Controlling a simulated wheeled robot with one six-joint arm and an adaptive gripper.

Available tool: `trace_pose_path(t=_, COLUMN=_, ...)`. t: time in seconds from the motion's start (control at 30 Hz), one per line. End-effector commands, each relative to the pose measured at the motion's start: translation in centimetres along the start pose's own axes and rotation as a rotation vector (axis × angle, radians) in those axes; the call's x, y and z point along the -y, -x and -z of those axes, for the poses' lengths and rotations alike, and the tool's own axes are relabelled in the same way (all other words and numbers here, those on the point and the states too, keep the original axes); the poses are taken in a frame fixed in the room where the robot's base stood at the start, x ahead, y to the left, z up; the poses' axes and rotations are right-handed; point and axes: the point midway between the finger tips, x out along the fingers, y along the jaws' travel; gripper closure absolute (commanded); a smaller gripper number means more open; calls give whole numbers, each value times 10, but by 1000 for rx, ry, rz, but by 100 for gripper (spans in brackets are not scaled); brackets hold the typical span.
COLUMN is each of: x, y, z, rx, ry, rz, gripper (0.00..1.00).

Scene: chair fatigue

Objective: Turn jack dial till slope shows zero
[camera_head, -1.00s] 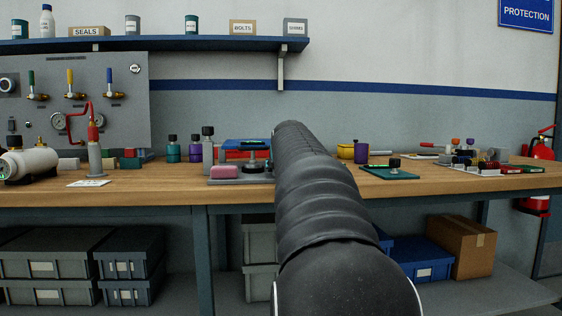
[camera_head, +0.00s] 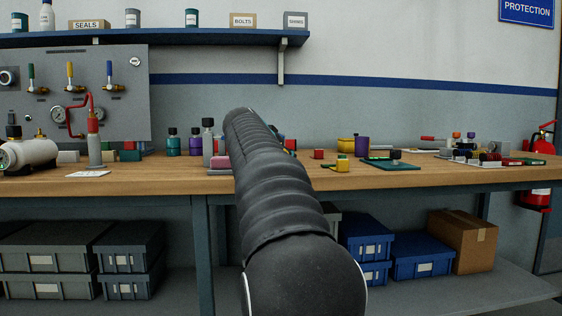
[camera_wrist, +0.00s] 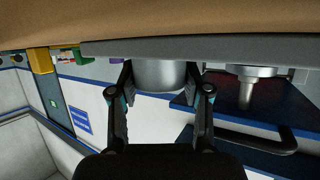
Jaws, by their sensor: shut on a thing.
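In the wrist view, my gripper (camera_wrist: 163,80) has its two dark fingers on either side of a smooth grey metal cylinder (camera_wrist: 160,76), and is shut on it. The cylinder looks like the jack dial, but no markings show. It meets a grey plate edge (camera_wrist: 110,48). Beside it are a metal post (camera_wrist: 247,92) and a dark blue plate (camera_wrist: 215,112) with a dark handle bar, apart from my fingers. In the head view, my arm hides the gripper and most of the jack. No slope reading can be made out.
In the head view, a pink block (camera_head: 220,162) and a tall grey bottle (camera_head: 208,130) stand just left of my arm.

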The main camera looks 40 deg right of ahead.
Motion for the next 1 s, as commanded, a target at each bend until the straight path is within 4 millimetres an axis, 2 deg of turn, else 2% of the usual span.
trace_pose_path(t=0.67, x=1, y=0, z=0, rx=1, ry=-23, rz=-56, gripper=87)
trace_pose_path(t=0.7, x=1, y=0, z=0, rx=1, ry=-23, rz=-56, gripper=45)
trace_pose_path(t=0.77, x=1, y=0, z=0, rx=2, ry=-23, rz=-56, gripper=30)
trace_pose_path(t=0.8, x=1, y=0, z=0, rx=1, ry=-23, rz=-56, gripper=26)
trace_pose_path(t=1.0, x=0, y=-1, z=0, rx=2, ry=-23, rz=-58, gripper=26)
